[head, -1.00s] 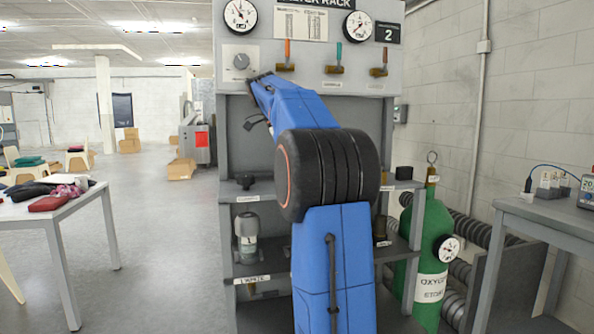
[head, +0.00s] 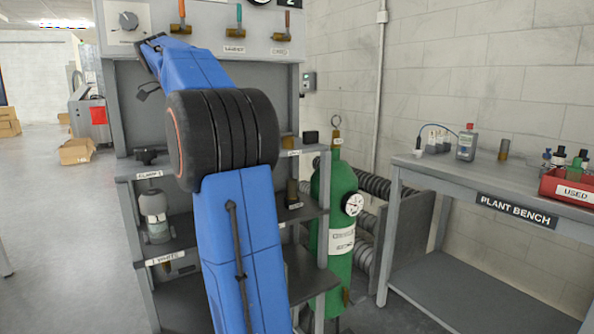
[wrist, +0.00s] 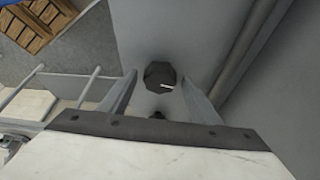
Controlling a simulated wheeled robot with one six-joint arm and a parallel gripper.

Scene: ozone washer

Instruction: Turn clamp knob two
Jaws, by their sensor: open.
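A dark, many-sided knob (wrist: 160,75) with a white line on it shows in the wrist view, against a grey surface. My gripper (wrist: 159,82) is open, with one grey finger on either side of this knob in the picture. I cannot tell whether they touch it, and no label shows there. In the head view, a dark clamp knob (head: 146,156) stands on the left of the rack shelf, above a label that seems to read clamp 1. A black block (head: 310,137) sits at the shelf's right end. My gripper is not clearly visible in the head view, beyond my blue arm.
The grey rack (head: 275,75) carries a dial (head: 128,20) and several valves. A green cylinder (head: 341,215) with a gauge stands right of it. The plant bench (head: 460,185) holds bottles and a red bin (head: 568,188).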

